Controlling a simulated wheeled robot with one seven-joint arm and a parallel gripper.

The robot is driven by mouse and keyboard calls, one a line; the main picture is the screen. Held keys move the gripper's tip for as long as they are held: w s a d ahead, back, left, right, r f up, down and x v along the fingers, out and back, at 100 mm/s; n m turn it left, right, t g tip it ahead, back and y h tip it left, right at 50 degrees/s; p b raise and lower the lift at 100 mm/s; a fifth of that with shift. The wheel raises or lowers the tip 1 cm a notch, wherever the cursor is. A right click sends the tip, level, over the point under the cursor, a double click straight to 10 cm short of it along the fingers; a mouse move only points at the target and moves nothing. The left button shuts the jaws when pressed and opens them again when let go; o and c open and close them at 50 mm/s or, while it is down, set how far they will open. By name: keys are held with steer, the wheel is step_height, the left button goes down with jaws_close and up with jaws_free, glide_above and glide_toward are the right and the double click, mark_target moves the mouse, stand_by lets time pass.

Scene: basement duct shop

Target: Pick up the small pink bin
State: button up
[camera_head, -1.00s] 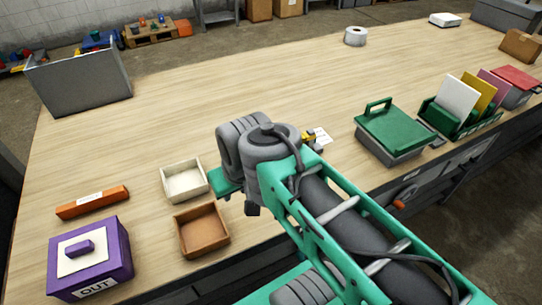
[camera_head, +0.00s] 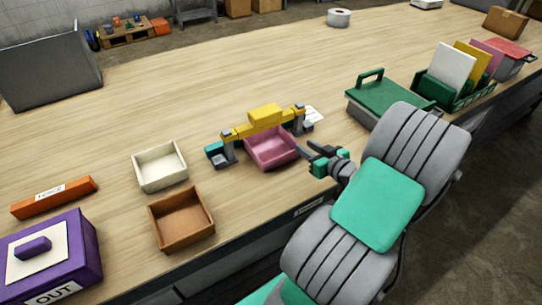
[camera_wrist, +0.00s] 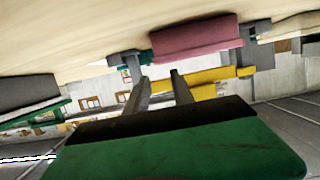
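The small pink bin (camera_head: 272,154) sits upright on the wooden table, open at the top. A yellow bar (camera_head: 263,124) on grey posts stands across it, with a yellow block (camera_head: 265,114) on top; the bar and block hide part of the bin's far side. My gripper (camera_head: 311,150) is just right of the bin, apart from it, with its two dark fingers spread and empty. In the wrist view the picture is tipped over; the pink bin (camera_wrist: 195,37) and yellow bar (camera_wrist: 215,76) lie beyond the open fingers (camera_wrist: 159,76).
A cream bin (camera_head: 160,167) and a brown bin (camera_head: 182,219) stand to the left. A green-lidded box (camera_head: 388,101) and a green file rack (camera_head: 455,96) stand to the right. The table behind is mostly clear.

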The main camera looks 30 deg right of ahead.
mark_target(289, 136)
steer(key=p+x, duration=0.2)
steer(key=x, duration=0.9)
steer(key=shift+w+d, duration=0.1)
steer(key=shift+w, duration=0.2)
jaws_close()
stand_by(0.8)
